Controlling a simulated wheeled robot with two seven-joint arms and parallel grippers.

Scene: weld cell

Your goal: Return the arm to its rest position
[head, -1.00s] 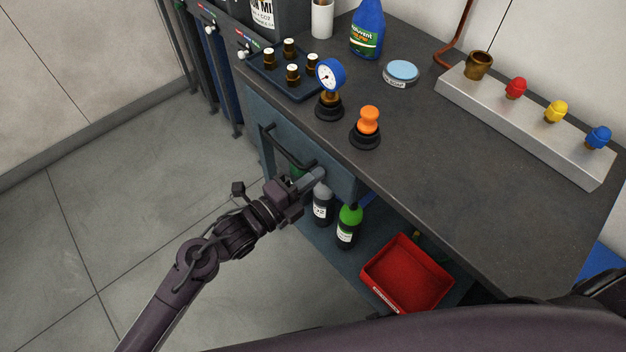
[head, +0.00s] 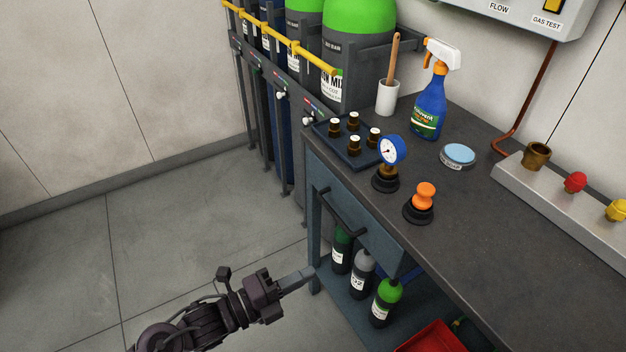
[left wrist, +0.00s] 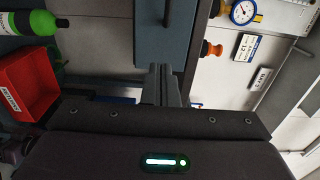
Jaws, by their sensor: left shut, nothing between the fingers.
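My left gripper (head: 298,279) is shut and empty. In the head view it is held in the air over the floor, left of the bench's front leg and apart from the drawer handle (head: 343,212). The drawer (head: 378,236) looks closed. In the left wrist view the gripper's shut fingers (left wrist: 164,84) point toward the drawer front (left wrist: 165,35). My right gripper is not in view.
The workbench (head: 480,228) carries a pressure gauge (head: 391,151), an orange-topped fitting (head: 424,195), a fittings tray (head: 335,151) and a spray bottle (head: 430,100). Small bottles (head: 362,275) and a red bin (head: 432,338) sit below. Open floor (head: 180,240) lies left.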

